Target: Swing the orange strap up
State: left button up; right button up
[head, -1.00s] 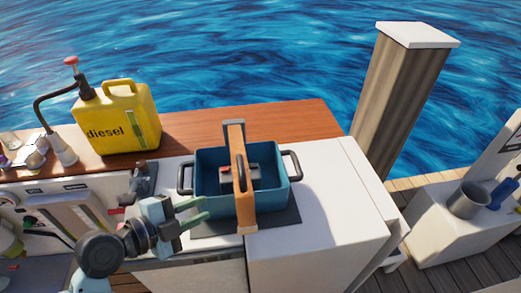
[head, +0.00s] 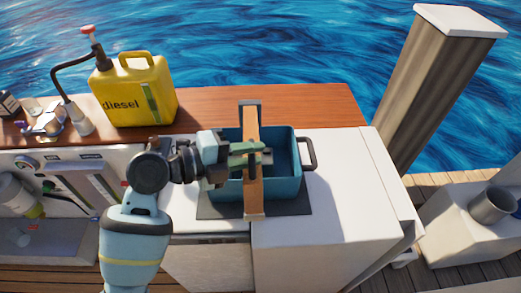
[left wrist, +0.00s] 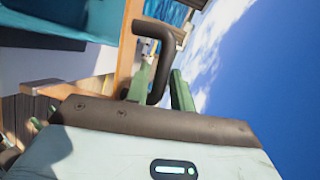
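The orange strap (head: 252,185) runs front to back over the blue bin (head: 285,187) and has a dark grey end piece at the back. The bin stands on a dark mat (head: 225,211). My left gripper (head: 255,153) is at the strap, its green fingers apart and level across the strap's middle. I cannot tell whether they touch it. In the left wrist view a dark bent handle (left wrist: 163,65) shows between the fingers, with an orange-brown strip beside it. My right gripper is out of view.
A yellow diesel can (head: 140,90) with a pump and hose stands on the wooden shelf (head: 300,103) behind. The white counter (head: 345,185) right of the bin is clear. A wooden post (head: 430,90) rises at the right, and a grey cup (head: 490,205) stands near it.

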pick_arm(q)
jog(key=shift+x, duration=1.25)
jog(key=shift+c, duration=0.4)
grip_shut()
